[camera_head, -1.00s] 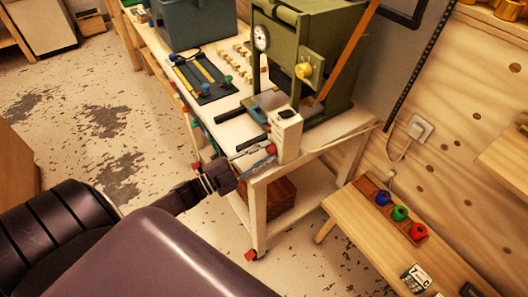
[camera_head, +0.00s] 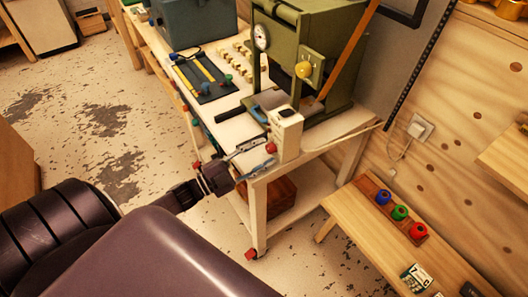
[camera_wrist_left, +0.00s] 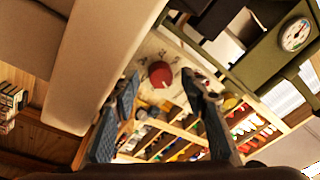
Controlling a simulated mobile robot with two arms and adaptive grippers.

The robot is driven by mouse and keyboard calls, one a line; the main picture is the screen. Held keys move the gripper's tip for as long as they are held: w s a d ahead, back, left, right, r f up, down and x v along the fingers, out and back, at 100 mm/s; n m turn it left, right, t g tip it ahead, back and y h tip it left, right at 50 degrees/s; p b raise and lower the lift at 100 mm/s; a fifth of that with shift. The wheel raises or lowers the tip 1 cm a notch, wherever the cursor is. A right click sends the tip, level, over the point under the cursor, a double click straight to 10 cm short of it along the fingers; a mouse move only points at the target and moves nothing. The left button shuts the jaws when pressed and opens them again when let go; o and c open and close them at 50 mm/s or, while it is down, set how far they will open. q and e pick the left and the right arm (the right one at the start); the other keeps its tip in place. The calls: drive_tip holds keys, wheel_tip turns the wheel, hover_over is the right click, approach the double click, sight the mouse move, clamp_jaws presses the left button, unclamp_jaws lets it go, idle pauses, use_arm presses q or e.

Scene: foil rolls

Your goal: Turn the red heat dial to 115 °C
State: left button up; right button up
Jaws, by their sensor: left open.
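The red heat dial (camera_head: 271,147) sits on the side of a small cream control box (camera_head: 287,136) at the front corner of the workbench. My left gripper (camera_head: 264,152) is open and empty, its fingers pointing at the dial. In the left wrist view the dial (camera_wrist_left: 160,74) shows as a round red knob on a pale face with dark markings too small to read. It lies between the two fingertips (camera_wrist_left: 160,82) in the picture. I cannot tell whether either finger touches it. My right gripper is not in view.
A green press (camera_head: 305,60) with a gauge and yellow knob stands behind the box. The workbench (camera_head: 235,128) also holds a dark tool mat (camera_head: 205,80). A low wooden bench (camera_head: 375,230) with blue, green and red rolls stands at the right. The floor at left is clear.

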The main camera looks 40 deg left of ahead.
use_arm(q)
drive_tip(key=v, duration=1.1)
drive_tip(key=s+f+n+g+y, duration=0.2)
drive_tip(key=s+f+n+y, duration=0.1)
drive_tip(key=f, duration=0.7)
drive_tip(key=s+f+n+g+y, duration=0.2)
drive_tip(key=s+f+n, duration=0.1)
drive_tip(key=f, duration=0.7)
drive_tip(key=s+f+n+g+y, duration=0.2)
drive_tip(key=s+f+n+y, duration=0.1)
drive_tip(key=f, duration=0.7)
drive_tip(key=s+d+f+n+g, duration=0.1)
drive_tip(key=s+d+f+g, duration=0.2)
drive_tip(key=s+f, duration=0.3)
drive_tip(key=s+d+f+n+g, duration=0.1)
drive_tip(key=s+d+f+g, duration=0.3)
drive_tip(key=s, duration=0.6)
drive_tip(key=s+d+f+n+g, duration=0.1)
drive_tip(key=s+d+f+g, duration=0.2)
drive_tip(key=s+d+f, duration=0.4)
drive_tip(key=shift+s+d+f+n+g, duration=0.3)
drive_tip(key=shift+s+f+n, duration=0.1)
drive_tip(key=shift+s, duration=0.1)
